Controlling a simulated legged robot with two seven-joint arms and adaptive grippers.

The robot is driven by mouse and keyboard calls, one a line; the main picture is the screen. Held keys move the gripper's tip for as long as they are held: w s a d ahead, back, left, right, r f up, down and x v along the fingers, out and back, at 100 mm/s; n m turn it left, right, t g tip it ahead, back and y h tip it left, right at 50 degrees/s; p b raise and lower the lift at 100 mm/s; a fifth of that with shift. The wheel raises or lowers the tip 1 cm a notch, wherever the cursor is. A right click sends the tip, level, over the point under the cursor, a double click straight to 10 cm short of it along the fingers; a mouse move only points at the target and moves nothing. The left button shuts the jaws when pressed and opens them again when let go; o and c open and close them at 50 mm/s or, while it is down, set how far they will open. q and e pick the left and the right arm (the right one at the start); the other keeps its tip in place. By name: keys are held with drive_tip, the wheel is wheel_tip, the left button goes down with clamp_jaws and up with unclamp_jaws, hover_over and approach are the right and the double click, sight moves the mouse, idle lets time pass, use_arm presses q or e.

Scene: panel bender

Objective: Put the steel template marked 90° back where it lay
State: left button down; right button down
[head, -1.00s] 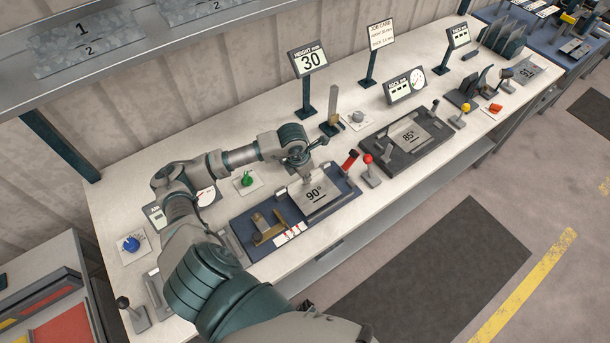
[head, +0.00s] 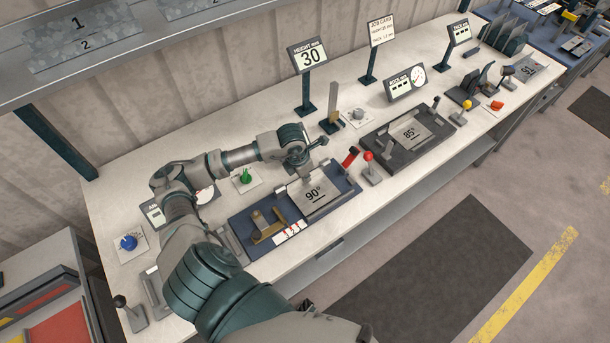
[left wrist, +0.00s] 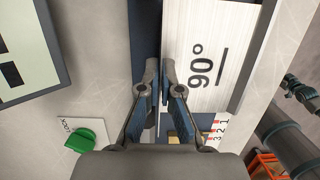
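The steel template marked 90° (head: 322,203) is a pale plate, lying flat over the right half of a dark blue fixture (head: 243,226) at the bench's front. My left gripper (head: 306,177) is at its back edge, pointing down. In the left wrist view the template (left wrist: 215,30) lies right of the fingers. The left fingertips (left wrist: 159,72) there are close together, with a thin grey edge of the plate running between them; they look shut on it. The exact contact is small and partly hidden. My right gripper is not in view.
A template marked 85° (head: 411,133) lies on a dark fixture to the right. A red-knobbed lever (head: 369,165) stands between the fixtures. A green knob (head: 245,177) and blue knob (head: 129,242) are left. A height display (head: 308,57) stands behind. Numbered tags (head: 290,232) lie at the fixture's front.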

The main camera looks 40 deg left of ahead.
use_arm(q)
drive_tip(key=shift+f+b, duration=0.45)
drive_tip(key=shift+f, duration=0.15)
drive_tip(key=c, duration=1.2)
unclamp_jaws()
drive_tip(key=shift+c, duration=0.2)
wheel_tip(320, 180, up, 12)
drive_tip(key=s, duration=0.2)
drive_tip(key=shift+a+f, duration=0.15)
drive_tip(key=shift+a, duration=0.3)
